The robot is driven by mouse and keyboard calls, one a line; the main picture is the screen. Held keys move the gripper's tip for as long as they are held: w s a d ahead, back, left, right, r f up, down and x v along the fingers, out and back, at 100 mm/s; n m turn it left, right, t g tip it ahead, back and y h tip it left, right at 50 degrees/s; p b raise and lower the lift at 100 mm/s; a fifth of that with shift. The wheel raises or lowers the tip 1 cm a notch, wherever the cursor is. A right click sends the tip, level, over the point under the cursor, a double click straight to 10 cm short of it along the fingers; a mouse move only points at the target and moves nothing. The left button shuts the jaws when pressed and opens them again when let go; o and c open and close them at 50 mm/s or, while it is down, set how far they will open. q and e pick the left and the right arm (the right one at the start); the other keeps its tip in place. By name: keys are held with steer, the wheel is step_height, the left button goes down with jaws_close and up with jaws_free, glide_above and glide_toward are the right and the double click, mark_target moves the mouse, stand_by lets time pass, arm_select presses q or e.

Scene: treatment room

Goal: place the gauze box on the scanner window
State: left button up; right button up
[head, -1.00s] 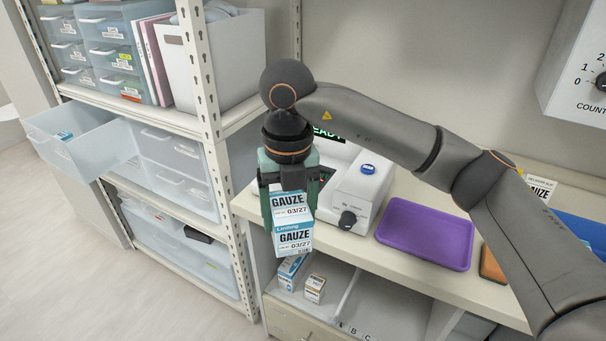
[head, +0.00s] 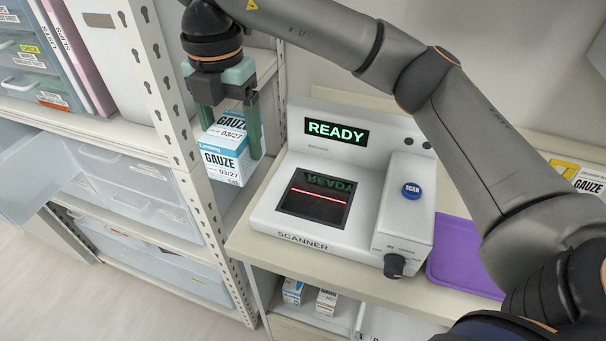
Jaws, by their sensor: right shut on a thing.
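My right gripper (head: 232,117) points down and is shut on the white and blue gauze box (head: 222,165), labelled 03/27. It holds the box in the air, left of the white scanner (head: 277,210), near the shelf post. The scanner window (head: 316,199) is a dark square with a red line across it, and nothing lies on it. The scanner display (head: 336,131) reads READY. A blue SCAN button (head: 411,190) and a black knob (head: 395,265) are on its right side. My left gripper is not in view.
A metal shelf post (head: 165,100) and shelving with clear drawers (head: 130,180) stand close on the left. A purple tray (head: 462,255) lies right of the scanner. Small boxes (head: 293,291) sit on the shelf below. Another gauze package (head: 580,175) is at the far right.

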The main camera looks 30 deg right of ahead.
steer(key=shift+w+d+f, duration=0.1)
steer(key=shift+w+d, duration=0.05)
steer(key=shift+d, duration=0.1)
steer(key=s+d+f, duration=0.1)
steer(key=d+f, duration=0.2)
steer(key=d, duration=0.1)
steer(key=s+d+f, duration=0.1)
steer(key=d+f, duration=0.2)
steer(key=d, duration=0.1)
steer(key=s+d+f, duration=0.1)
steer(key=d+f, duration=0.2)
steer(key=d, duration=0.1)
steer(key=shift+d+p, duration=0.4)
steer(key=f, duration=0.3)
steer(key=shift+d+f+p, duration=0.15)
steer(key=shift+d+p, duration=0.1)
steer(key=shift+p, duration=0.05)
steer(key=shift+f, duration=0.2)
steer(key=shift+f, duration=0.1)
